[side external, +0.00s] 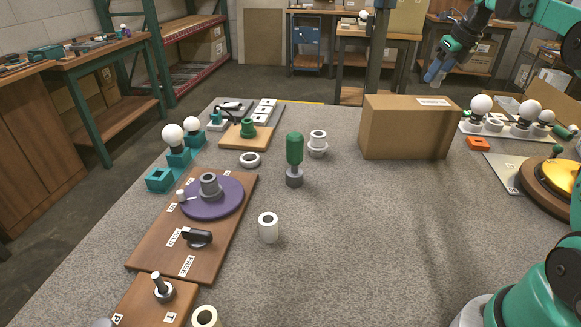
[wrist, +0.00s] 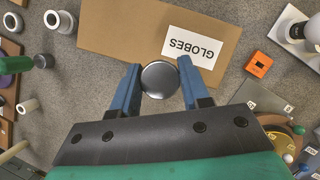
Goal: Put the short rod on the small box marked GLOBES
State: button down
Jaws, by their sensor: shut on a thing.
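The small box marked GLOBES (side external: 405,130) is a closed brown carton standing on the grey table in the side view. In the wrist view the box (wrist: 125,25) lies below and ahead of the fingers, with its white GLOBES label (wrist: 193,47) on top. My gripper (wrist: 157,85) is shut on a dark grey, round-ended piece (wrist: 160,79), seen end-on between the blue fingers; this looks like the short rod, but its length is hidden. In the side view my gripper (side external: 435,72) is raised above the box's far right side, clear of its top.
A turntable board (side external: 205,220) and a green-topped cylinder (side external: 295,150) stand left of the box. A white tube (side external: 268,227) stands in front. An orange block (side external: 478,143) and a row of white globes (side external: 480,105) are to the right. The box top looks bare.

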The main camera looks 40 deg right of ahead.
aim_at(439, 84)
jog(key=shift+f, duration=2.45)
jog(key=shift+f, duration=0.2)
jog(key=shift+c, duration=2.1)
grip_release()
